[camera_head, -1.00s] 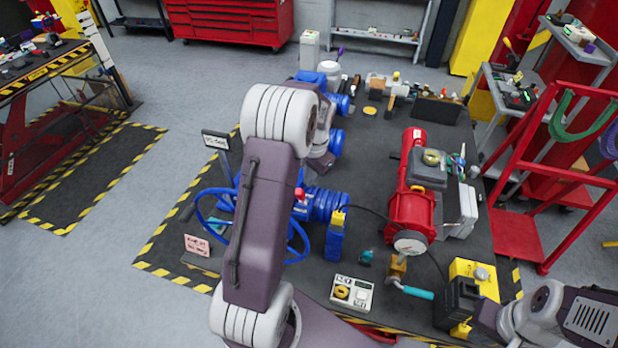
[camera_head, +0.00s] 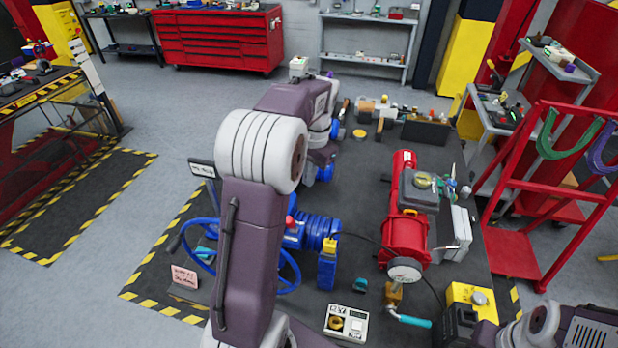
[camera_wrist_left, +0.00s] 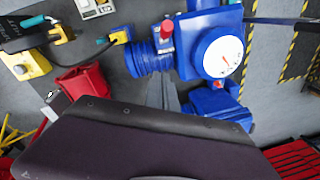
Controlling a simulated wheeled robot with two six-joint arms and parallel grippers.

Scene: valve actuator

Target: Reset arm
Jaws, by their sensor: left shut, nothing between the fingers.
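My left arm (camera_head: 248,230) rises from the bottom of the head view, bends at a white elbow and reaches away over the table. My left gripper (camera_wrist_left: 168,97) shows only partly in the left wrist view, as narrow grey fingers beyond a large dark housing. It is shut and empty. The blue valve (camera_wrist_left: 215,50) with a white dial lies beyond it in that view; contact cannot be told. In the head view the forearm covers part of the blue valve assembly (camera_head: 318,230). My right arm (camera_head: 545,325) enters at the bottom right; its fingertips do not show.
A red actuator cylinder (camera_head: 407,215) lies right of the blue valve, with a yellow box (camera_head: 470,295) in front. A blue handwheel (camera_head: 205,224) and a small sign (camera_head: 184,277) are at the left. A red cart (camera_head: 515,240) stands right.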

